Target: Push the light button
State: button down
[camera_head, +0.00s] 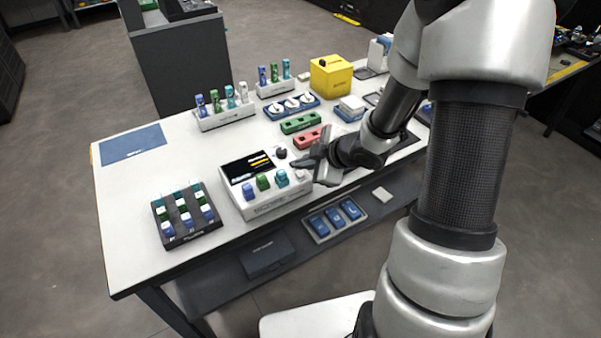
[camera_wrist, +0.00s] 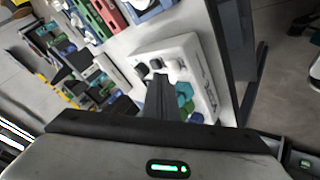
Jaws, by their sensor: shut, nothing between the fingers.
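The white splicing device (camera_head: 262,206) stands near the front edge of the table, with a dark screen (camera_head: 247,167), a black knob (camera_head: 281,153) and blue, green and teal pieces along its front. Its white body also shows in the wrist view (camera_wrist: 205,62), with a black knob (camera_wrist: 155,65) and a pale round button (camera_wrist: 175,65) at its near end. No label tells which control is the light button. My gripper (camera_head: 303,164) is shut and empty above the device's right end. In the wrist view its fingers (camera_wrist: 160,92) point at these controls and hide part of the device; contact cannot be told.
A black rack (camera_head: 187,217) with several coloured pieces stands left of the device. Red (camera_head: 313,137) and green (camera_head: 300,122) blocks, a blue tray and a yellow box (camera_head: 331,76) stand behind. A blue mat (camera_head: 132,144) lies far left. The table between mat and device is clear.

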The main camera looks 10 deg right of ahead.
dwell(0.6)
jog(key=shift+f+b, duration=0.35)
jog(key=shift+f, duration=0.1)
jog(key=shift+f+b, duration=0.3)
jog(key=shift+f, duration=0.05)
dwell(0.4)
jog(key=shift+r, duration=0.1)
jog(key=shift+r+p, duration=0.75)
jog(key=shift+p, duration=0.1)
notch_tip(320, 180, up, 6)
jog(key=p, duration=0.5)
jog(key=shift+p, duration=0.4)
